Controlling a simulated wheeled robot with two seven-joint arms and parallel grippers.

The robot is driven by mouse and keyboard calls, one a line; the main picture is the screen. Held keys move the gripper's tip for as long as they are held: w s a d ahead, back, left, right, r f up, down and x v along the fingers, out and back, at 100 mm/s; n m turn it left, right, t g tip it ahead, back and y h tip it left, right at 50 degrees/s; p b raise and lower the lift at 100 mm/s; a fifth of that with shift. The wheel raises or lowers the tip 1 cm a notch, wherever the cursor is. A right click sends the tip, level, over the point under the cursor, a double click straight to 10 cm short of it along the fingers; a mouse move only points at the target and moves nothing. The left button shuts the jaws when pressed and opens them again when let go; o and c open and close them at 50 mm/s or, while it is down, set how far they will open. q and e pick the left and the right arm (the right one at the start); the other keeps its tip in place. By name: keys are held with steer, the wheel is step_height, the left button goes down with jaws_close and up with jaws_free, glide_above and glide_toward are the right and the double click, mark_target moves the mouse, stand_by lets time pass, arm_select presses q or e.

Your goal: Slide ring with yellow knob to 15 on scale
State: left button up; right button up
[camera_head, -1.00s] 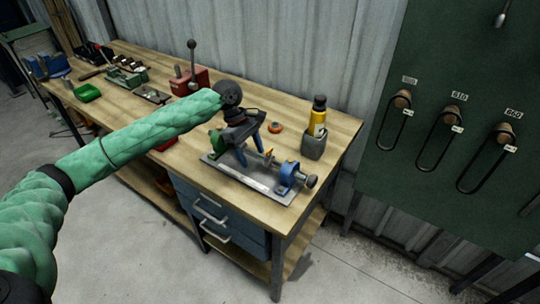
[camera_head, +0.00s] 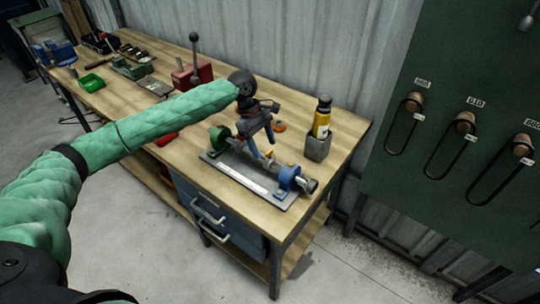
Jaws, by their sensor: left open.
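The slide fixture stands on the workbench, with a grey base plate (camera_head: 213,158), a green end block (camera_head: 219,138) and a blue end block (camera_head: 290,177). A rod runs between the blocks. A small yellow knob (camera_head: 268,156) shows on the rod, partly hidden by my fingers; the ring under it is hard to make out. A pale scale strip (camera_head: 243,176) lies along the plate, its numbers too small to read. My left gripper (camera_head: 265,150) is open, pointing down over the rod close to the knob; contact cannot be told. My right gripper is out of view.
A grey holder (camera_head: 317,147) with a yellow bottle (camera_head: 322,117) stands behind the fixture, near an orange ring-shaped item (camera_head: 280,126). A red lever device (camera_head: 193,75) and a green tray (camera_head: 91,83) are further left. The bench front right is clear.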

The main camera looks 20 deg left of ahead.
mark_target(263, 157)
arm_select(q)
steer(key=p+x, duration=0.1)
steer(key=x, duration=0.4)
steer(key=shift+w+d+p, duration=0.1)
steer(key=shift+p, duration=0.2)
steer(key=shift+s+f, duration=0.2)
steer(key=shift+f, duration=0.1)
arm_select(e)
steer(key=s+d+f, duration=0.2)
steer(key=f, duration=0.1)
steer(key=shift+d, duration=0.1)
arm_select(q)
jaws_close()
steer(key=shift+w, duration=0.1)
steer(key=shift+w+a+r+p, duration=0.15)
steer(key=shift+w+a+p, duration=0.1)
steer(key=shift+a+p, duration=0.65)
steer(key=shift+p, duration=0.3)
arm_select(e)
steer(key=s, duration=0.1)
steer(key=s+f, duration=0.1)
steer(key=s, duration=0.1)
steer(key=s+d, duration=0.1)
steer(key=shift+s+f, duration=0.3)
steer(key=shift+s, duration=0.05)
